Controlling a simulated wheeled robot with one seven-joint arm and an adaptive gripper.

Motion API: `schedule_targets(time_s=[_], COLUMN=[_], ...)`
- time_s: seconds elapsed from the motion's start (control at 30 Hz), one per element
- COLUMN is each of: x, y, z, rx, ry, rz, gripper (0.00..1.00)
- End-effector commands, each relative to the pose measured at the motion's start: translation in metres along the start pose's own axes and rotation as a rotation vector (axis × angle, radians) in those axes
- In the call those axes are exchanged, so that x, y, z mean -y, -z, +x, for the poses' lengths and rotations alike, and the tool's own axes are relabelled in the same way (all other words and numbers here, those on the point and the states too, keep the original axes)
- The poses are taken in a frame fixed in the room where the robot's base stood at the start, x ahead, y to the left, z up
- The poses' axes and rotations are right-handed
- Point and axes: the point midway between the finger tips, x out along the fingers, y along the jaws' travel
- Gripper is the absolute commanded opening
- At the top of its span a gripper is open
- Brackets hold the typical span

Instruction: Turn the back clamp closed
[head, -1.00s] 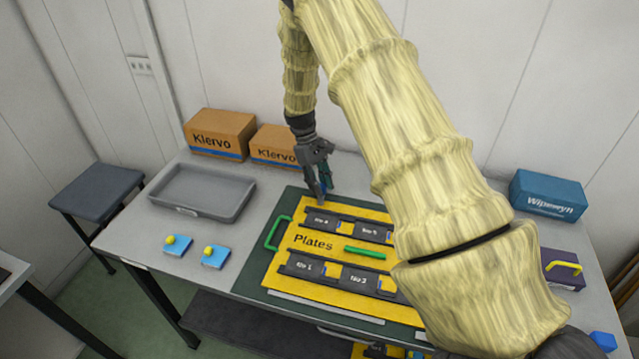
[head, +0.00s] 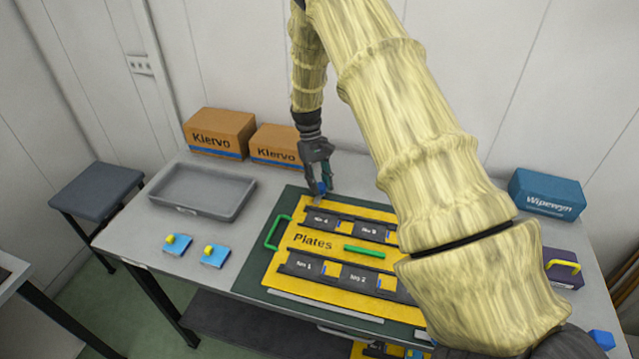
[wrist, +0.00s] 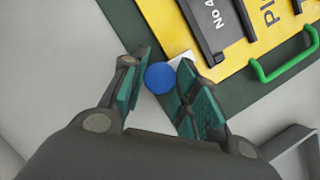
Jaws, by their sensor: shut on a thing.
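The back clamp has a round blue knob (wrist: 160,77) with a pale plate (wrist: 180,58) beside it that reaches onto the edge of the yellow Plates board. My gripper (wrist: 160,85) has its green-padded fingers on either side of the knob and is shut on it. In the head view my gripper (head: 321,186) is at the back edge of the yellow Plates board (head: 300,255), near its back left corner. The knob is partly hidden there between the fingers.
The board has black numbered holders (head: 318,220) and green handles (head: 363,251). A grey tray (head: 200,215), two blue pads (head: 214,257) with yellow knobs and Klervo boxes (head: 219,135) stand to the left. A blue box (head: 547,193) stands at the back right.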

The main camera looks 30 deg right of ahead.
Motion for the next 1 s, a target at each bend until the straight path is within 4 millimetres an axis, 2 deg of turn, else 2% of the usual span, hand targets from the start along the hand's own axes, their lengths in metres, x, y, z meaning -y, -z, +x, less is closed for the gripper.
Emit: schedule_targets(time_s=[0.03,0.07,0.17,0.57,0.77,1.0], x=[0.000,0.000,0.000,0.000,0.000,0.000], y=[-0.001,-0.001,-0.001,0.000,0.000,0.001], z=[0.002,0.002,0.001,-0.005,-0.030,-0.074], rx=[0.003,0.003,0.002,-0.001,-0.002,-0.001], ry=[0.000,0.000,0.000,-0.001,-0.001,0.000], rz=[0.001,0.001,0.000,-0.001,-0.001,-0.001], gripper=[0.06,0.35,0.51,0.51,0.51,0.51])
